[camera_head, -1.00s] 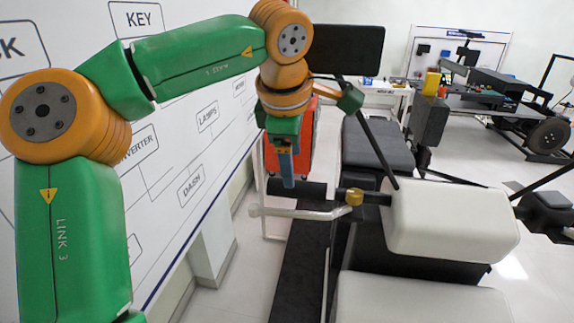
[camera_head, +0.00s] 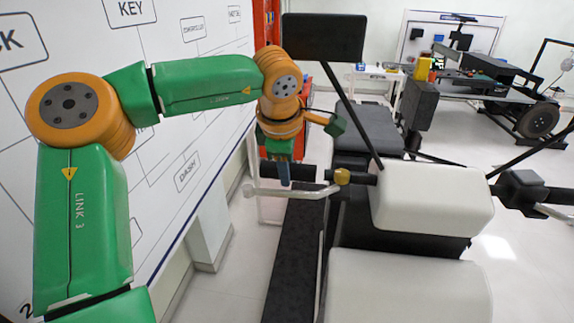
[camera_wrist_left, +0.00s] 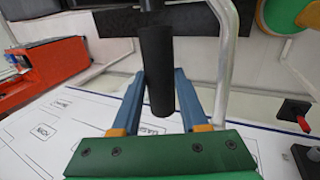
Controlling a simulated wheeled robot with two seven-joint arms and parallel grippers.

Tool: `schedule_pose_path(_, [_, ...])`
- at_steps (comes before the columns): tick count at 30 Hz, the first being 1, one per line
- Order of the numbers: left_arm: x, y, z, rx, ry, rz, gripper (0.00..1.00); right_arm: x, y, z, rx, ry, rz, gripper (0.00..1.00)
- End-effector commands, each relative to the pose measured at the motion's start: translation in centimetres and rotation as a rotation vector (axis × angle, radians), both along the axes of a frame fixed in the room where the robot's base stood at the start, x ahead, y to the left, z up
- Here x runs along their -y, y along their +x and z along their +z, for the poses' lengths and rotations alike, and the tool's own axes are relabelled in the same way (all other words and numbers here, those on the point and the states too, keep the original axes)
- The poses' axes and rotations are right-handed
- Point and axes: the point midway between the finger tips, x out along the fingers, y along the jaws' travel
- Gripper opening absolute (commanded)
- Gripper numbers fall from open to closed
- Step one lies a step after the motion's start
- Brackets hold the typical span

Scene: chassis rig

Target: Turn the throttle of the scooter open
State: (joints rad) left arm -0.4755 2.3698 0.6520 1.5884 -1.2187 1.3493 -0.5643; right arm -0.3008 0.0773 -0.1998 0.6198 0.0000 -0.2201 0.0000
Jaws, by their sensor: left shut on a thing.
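The scooter's black throttle grip (camera_head: 308,174) is on the handlebar end at the left in the head view, with a gold collar and a silver brake lever (camera_head: 290,193) beside it. My left gripper (camera_head: 284,180) reaches down over the grip from above and is shut on it. In the left wrist view the black grip (camera_wrist_left: 157,75) lies between the two blue fingers, with the silver lever (camera_wrist_left: 226,60) just right of them. How far the grip is turned cannot be told. My right gripper is not in view.
The scooter's white body (camera_head: 430,200) is right of the grip, with a black screen (camera_head: 323,38) behind. A labelled white board (camera_head: 190,100) runs close along the left, behind my arm. A red cabinet (camera_wrist_left: 45,72) stands near the gripper. A far rig (camera_head: 500,95) is well away.

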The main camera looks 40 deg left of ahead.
Motion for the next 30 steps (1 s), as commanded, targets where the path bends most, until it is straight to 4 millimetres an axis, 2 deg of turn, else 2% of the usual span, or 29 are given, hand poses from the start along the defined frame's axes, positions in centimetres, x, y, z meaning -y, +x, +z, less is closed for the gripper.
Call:
schedule_pose_path(5, [-0.05, 0.15, 0.25, -0.018, -0.011, 0.003, 0.0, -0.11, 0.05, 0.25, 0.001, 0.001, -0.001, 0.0])
schedule_pose_path(12, [-0.25, 0.64, 0.3, -0.198, -0.105, 0.005, 0.0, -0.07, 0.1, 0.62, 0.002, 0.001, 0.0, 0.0])
schedule_pose_path(18, [-0.17, 0.99, 0.53, -0.283, -0.156, -0.008, 0.0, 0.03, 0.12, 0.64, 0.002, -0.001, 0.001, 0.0])
schedule_pose_path(30, [-0.3, 0.78, 0.48, -0.314, -0.183, -0.001, 0.0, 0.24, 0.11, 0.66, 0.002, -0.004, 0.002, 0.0])
